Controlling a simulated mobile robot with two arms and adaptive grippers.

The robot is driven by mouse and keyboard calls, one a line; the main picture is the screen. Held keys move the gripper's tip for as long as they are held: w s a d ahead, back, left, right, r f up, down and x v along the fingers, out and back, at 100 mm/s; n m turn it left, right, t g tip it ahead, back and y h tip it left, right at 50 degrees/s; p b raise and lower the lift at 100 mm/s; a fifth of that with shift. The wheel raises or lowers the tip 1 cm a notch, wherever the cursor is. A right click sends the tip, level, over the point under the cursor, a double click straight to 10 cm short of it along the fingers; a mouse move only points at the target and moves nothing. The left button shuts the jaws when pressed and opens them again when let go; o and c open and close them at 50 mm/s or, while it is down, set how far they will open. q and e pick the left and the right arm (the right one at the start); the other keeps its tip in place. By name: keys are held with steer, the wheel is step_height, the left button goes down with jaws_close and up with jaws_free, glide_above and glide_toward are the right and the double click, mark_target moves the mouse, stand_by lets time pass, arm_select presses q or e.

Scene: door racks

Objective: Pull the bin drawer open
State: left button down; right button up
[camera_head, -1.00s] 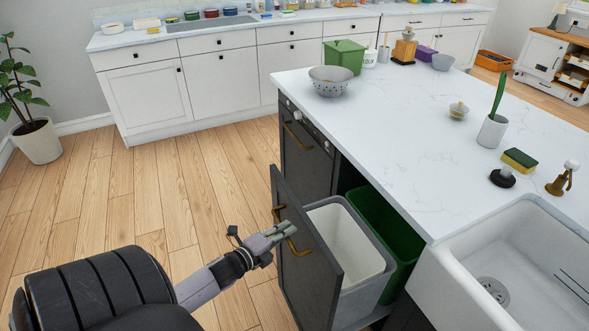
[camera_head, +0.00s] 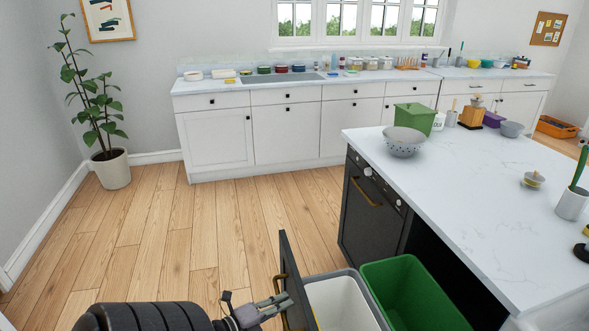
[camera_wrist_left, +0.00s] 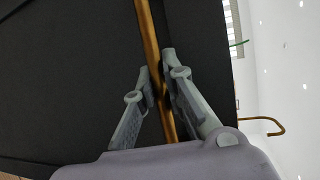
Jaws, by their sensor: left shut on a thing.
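The bin drawer's dark front panel (camera_head: 294,280) is pulled out from the island, and behind it a white bin in a grey frame (camera_head: 340,303) and a green bin (camera_head: 412,294) show, both standing clear of the cabinet opening. My left gripper (camera_head: 280,302) is at the outer face of the panel. In the left wrist view my left gripper (camera_wrist_left: 158,82) is shut on the brass handle (camera_wrist_left: 149,40), one finger on each side of the bar. The lower parts of the bins are out of the picture. My right gripper is not in view.
The marble-topped island (camera_head: 480,190) stands at right, with a dark oven (camera_head: 370,210) beside the drawer opening. A colander (camera_head: 404,142) and green box (camera_head: 414,118) stand on top. The wooden floor (camera_head: 220,225) left of the drawer is clear up to the potted plant (camera_head: 111,168).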

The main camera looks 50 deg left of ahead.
arm_select(q)
steer(key=shift+s+a+f, duration=0.1)
steer(key=shift+s+a, duration=0.15)
steer(key=shift+s, duration=0.45)
steer(key=c, duration=1.7)
jaws_free()
steer(key=shift+w, duration=0.1)
steer(key=shift+o, duration=0.2)
steer(key=s+r, duration=0.2)
steer(key=s, duration=1)
steer(key=shift+r, duration=0.2)
steer(key=shift+w, duration=0.1)
